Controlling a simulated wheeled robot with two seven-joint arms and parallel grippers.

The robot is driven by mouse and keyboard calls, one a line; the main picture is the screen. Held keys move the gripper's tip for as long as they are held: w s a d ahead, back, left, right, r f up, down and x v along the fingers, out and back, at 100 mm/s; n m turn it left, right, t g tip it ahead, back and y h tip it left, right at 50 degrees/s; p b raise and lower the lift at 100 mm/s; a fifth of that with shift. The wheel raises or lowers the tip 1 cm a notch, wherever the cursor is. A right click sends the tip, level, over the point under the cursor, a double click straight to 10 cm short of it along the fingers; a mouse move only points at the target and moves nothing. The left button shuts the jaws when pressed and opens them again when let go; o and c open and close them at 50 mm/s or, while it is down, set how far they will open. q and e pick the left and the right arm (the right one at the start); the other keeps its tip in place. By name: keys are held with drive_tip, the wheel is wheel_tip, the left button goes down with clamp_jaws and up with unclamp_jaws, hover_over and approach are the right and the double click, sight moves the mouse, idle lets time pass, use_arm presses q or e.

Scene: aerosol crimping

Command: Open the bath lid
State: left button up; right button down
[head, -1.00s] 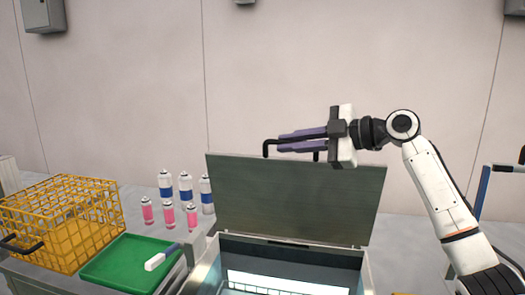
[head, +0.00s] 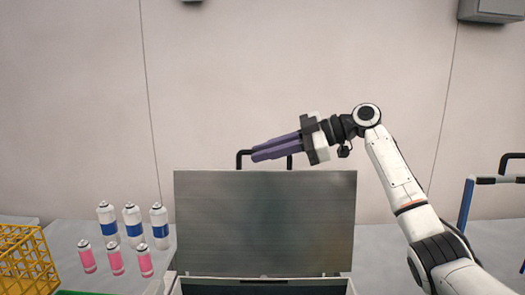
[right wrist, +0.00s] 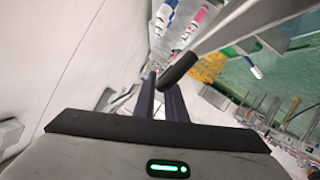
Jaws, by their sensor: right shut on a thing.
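The bath lid (head: 265,222) is a grey-green metal plate standing raised, close to upright, behind the bath (head: 262,288). Only the bath's top rim shows at the bottom of the head view. A black bar handle (head: 240,158) rises at the lid's top edge, and it also shows in the right wrist view (right wrist: 180,69). My right gripper (head: 258,151) has long purple fingers and is shut on this handle, which lies between the fingers. The fingers hide part of the handle. My left gripper is in neither view.
Several white-blue cans (head: 133,226) and pink cans (head: 116,262) stand on the table left of the lid. A yellow wire basket (head: 25,262) is at the far left. A blue and black frame (head: 467,205) stands at the right. A plain wall (head: 270,70) is behind.

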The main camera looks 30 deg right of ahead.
drive_tip(key=shift+a+f, duration=0.15)
drive_tip(key=shift+f, duration=0.4)
drive_tip(key=c, duration=1.8)
unclamp_jaws()
drive_tip(key=shift+r, duration=0.25)
drive_tip(key=shift+d, duration=0.2)
drive_tip(key=shift+s+d+r, duration=0.15)
drive_tip(key=shift+s+d, duration=0.05)
drive_tip(key=shift+d, duration=0.05)
wheel_tip(320, 180, up, 3)
drive_tip(key=b, duration=0.2)
hover_over(302, 171)
drive_tip(key=shift+s+d+r, duration=0.15)
drive_tip(key=shift+s+d, duration=0.1)
drive_tip(key=shift+s, duration=0.05)
